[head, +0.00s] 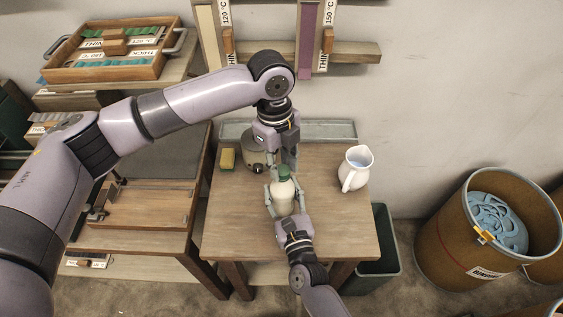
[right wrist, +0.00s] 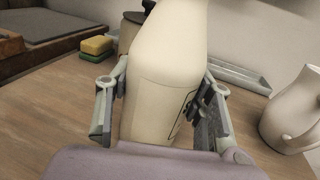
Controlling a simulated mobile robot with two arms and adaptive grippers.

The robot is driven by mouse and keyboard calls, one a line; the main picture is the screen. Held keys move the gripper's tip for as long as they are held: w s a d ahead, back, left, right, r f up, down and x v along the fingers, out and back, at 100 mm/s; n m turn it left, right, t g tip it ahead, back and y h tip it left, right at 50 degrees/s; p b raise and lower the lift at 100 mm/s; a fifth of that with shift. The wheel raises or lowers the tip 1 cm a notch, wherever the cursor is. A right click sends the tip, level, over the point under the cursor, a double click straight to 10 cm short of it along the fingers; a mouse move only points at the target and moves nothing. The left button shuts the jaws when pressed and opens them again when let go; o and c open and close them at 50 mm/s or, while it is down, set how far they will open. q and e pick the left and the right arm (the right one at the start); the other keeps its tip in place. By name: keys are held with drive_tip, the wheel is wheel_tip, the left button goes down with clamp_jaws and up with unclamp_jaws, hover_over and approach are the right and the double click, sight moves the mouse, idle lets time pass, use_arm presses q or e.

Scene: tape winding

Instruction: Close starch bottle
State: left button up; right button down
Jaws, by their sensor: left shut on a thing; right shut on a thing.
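The starch bottle (head: 283,197) is cream-coloured and stands upright on the small wooden table (head: 226,232). Its green cap (head: 284,172) sits at the top of the bottle. My left gripper (head: 284,168) comes down from above and is shut on the cap. My right gripper (head: 284,192) reaches from the front and is shut on the bottle body, which fills the middle of the right wrist view (right wrist: 165,85). The bottle's top is out of the right wrist view, so how tightly the cap sits cannot be told.
A white pitcher (head: 355,168) stands to the right of the bottle. A yellow-green sponge (head: 227,159) and a round pot (head: 257,150) are behind left. A grey tray (head: 330,131) lies along the back edge. A large drum (head: 455,250) stands on the floor at right.

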use_arm(q)
drive_tip(key=m, duration=0.6)
drive_tip(key=shift+d+m+y, duration=0.1)
drive_tip(key=shift+m+y, duration=0.2)
drive_tip(key=shift+y, duration=0.1)
drive_tip(key=m, duration=0.4)
drive_tip(key=m+y, duration=0.1)
drive_tip(key=m, duration=0.3)
drive_tip(key=shift+d+m, duration=0.1)
drive_tip(key=shift+m, duration=0.3)
drive_tip(key=m, duration=0.5)
drive_tip(key=o, duration=0.7)
